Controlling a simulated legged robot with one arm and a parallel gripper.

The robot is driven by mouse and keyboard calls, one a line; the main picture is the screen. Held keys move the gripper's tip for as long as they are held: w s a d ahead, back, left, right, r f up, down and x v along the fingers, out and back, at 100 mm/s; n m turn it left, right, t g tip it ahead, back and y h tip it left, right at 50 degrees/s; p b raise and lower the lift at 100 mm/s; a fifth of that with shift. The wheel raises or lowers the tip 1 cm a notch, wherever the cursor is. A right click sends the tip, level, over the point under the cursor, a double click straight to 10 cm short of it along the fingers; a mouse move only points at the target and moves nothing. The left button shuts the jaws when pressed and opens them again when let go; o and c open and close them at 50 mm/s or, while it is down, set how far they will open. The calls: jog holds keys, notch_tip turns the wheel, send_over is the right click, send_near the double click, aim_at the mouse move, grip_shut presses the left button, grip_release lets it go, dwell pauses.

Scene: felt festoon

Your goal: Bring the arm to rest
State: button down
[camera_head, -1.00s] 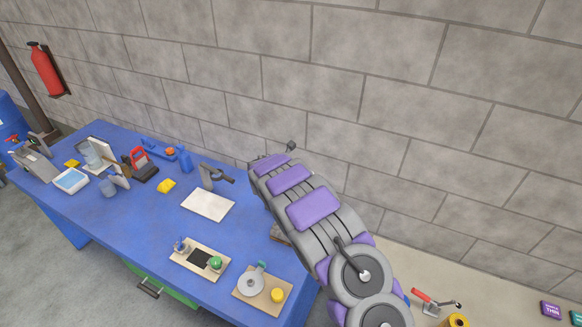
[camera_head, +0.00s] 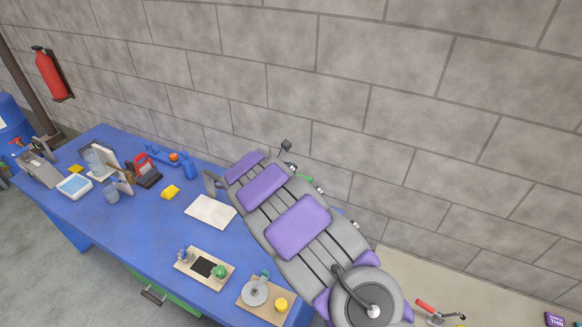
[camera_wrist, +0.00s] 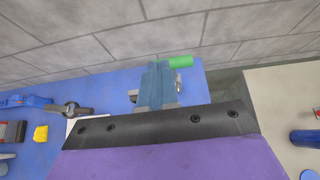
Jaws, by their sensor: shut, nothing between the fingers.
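My arm, grey with purple pads, slants up and left across the right half of the head view. Its far end lies in front of the wall near the table's right back corner. My gripper (camera_wrist: 158,122) fills the bottom of the wrist view as a purple plate with a black screwed edge. It is shut, with nothing held. In the head view I cannot make out the gripper apart from the arm. The wrist view faces the wall and the table's end, where a blue-grey fixture (camera_wrist: 155,88) stands with a green cylinder (camera_wrist: 180,62) at its top.
The blue table (camera_head: 152,221) holds a white sheet (camera_head: 210,211), a yellow block (camera_head: 170,191), a wooden board with a green knob (camera_head: 219,271) and another with a yellow cylinder (camera_head: 281,305). A block wall (camera_head: 440,110) stands behind. A beige surface (camera_wrist: 280,95) lies right of the table.

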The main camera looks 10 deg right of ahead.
jog(key=s+d+r+m+g+h+b, duration=0.35)
jog(key=s+d+m+g+b, duration=0.25)
jog(key=s+d+m+b, duration=0.9)
jog(key=s+a+f+m+g+y+b, duration=0.15)
jog(key=s+f+m, duration=0.25)
jog(key=s, duration=0.9)
jog(key=s+f+m+g+y+b, duration=0.25)
jog(key=s+m, duration=0.25)
jog(key=s, duration=0.8)
jog(key=s+a+f+m+y+b, duration=0.2)
jog(key=s+a+f+y+b, duration=0.1)
jog(key=s+a, duration=0.3)
jog(key=s+a+f+m+g+y+b, duration=0.1)
jog(key=s+a+f+m+y+b, duration=0.1)
jog(key=s+a+f, duration=0.4)
jog(key=s+y+b, duration=0.1)
jog(key=s, duration=0.3)
jog(key=shift+s+f+m+b, duration=0.2)
jog(key=shift+m+b, duration=0.1)
jog(key=shift+m, duration=0.1)
